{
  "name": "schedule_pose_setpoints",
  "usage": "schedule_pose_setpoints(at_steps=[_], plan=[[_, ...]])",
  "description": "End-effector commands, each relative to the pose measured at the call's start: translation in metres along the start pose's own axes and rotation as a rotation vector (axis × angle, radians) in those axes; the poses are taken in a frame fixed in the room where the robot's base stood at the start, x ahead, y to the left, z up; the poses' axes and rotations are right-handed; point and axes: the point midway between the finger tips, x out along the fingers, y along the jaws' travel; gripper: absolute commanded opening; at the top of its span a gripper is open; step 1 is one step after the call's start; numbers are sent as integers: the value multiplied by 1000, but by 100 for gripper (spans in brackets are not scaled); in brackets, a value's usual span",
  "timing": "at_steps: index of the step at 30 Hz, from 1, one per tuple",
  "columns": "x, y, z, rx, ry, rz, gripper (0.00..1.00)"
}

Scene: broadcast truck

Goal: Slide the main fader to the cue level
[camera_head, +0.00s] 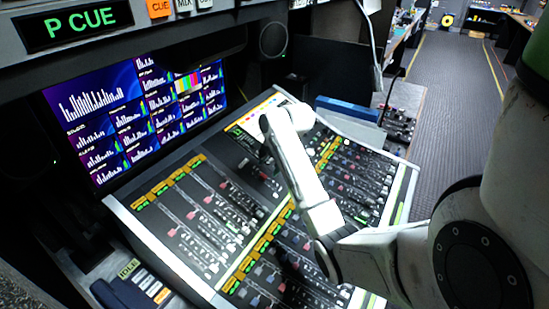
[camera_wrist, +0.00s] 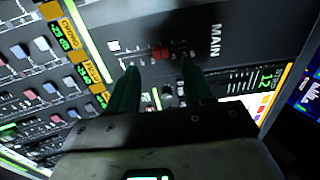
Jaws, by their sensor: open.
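In the wrist view, the panel marked MAIN (camera_wrist: 214,40) holds a short fader track with a red fader cap (camera_wrist: 163,53). In the head view, my arm reaches over the mixing console (camera_head: 162,190) and the gripper's fingertips are mostly hidden.
A green-lit display (camera_head: 80,25) reads P CUE at the upper left. Monitors with bar graphs (camera_head: 100,110) stand behind the console. Several channel faders with coloured caps (camera_head: 208,200) lie around the arm. A numeric display (camera_wrist: 265,80) shows 12 beside the MAIN panel.

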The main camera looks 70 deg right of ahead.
Motion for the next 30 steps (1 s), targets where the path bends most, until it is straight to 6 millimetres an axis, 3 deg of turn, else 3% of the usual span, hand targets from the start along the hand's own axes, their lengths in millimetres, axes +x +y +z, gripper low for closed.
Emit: schedule_pose_setpoints(at_steps=[4, 10, 30], plan=[[-26, -1, 0, -2, 2, -4, 51], [-46, 0, 0, 0, 1, -1, 51], [-49, 0, 0, 0, 0, 0, 51]])
